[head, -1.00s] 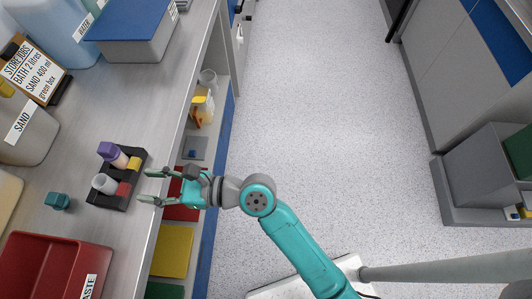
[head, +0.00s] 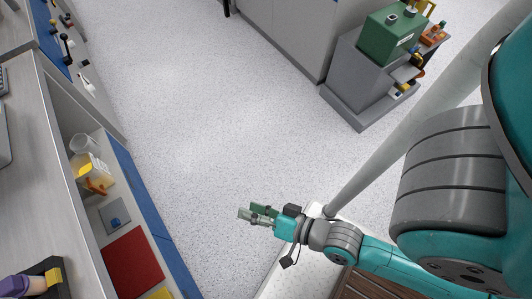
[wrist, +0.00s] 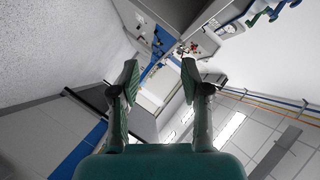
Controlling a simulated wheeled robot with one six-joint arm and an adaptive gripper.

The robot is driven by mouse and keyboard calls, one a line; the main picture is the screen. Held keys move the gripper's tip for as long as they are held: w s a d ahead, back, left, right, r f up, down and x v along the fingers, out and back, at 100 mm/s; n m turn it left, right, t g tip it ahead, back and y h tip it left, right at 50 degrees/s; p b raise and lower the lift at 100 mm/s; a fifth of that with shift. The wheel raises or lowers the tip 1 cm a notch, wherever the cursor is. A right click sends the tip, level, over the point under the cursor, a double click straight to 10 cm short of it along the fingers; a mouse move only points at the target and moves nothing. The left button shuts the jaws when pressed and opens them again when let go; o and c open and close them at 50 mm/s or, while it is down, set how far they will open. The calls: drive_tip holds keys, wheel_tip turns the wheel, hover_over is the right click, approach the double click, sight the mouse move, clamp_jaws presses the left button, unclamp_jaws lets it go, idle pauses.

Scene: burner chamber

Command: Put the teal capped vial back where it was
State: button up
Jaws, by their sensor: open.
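My gripper (head: 252,212) is open and empty. In the head view it hangs over the floor, well to the right of the bench. In the wrist view its two fingers (wrist: 160,80) stand apart with nothing between them. The teal capped vial is not in view now. At the lower left of the head view, part of the dark rack (head: 55,275) shows on the bench top, with a purple capped vial (head: 15,287) beside a yellow part. The rest of the rack is cut off by the picture edge.
A grey cabinet with a green box (head: 392,35) stands at upper right. The floor between (head: 220,110) is clear.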

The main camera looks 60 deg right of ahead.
drive_tip(key=s+d+r+n+h, duration=0.2)
drive_tip(key=s+r+n, duration=0.3)
drive_tip(key=s+n, duration=0.4)
drive_tip(key=shift+s+d, duration=0.35)
drive_tip(key=shift+d, duration=0.35)
drive_tip(key=shift+a, duration=0.1)
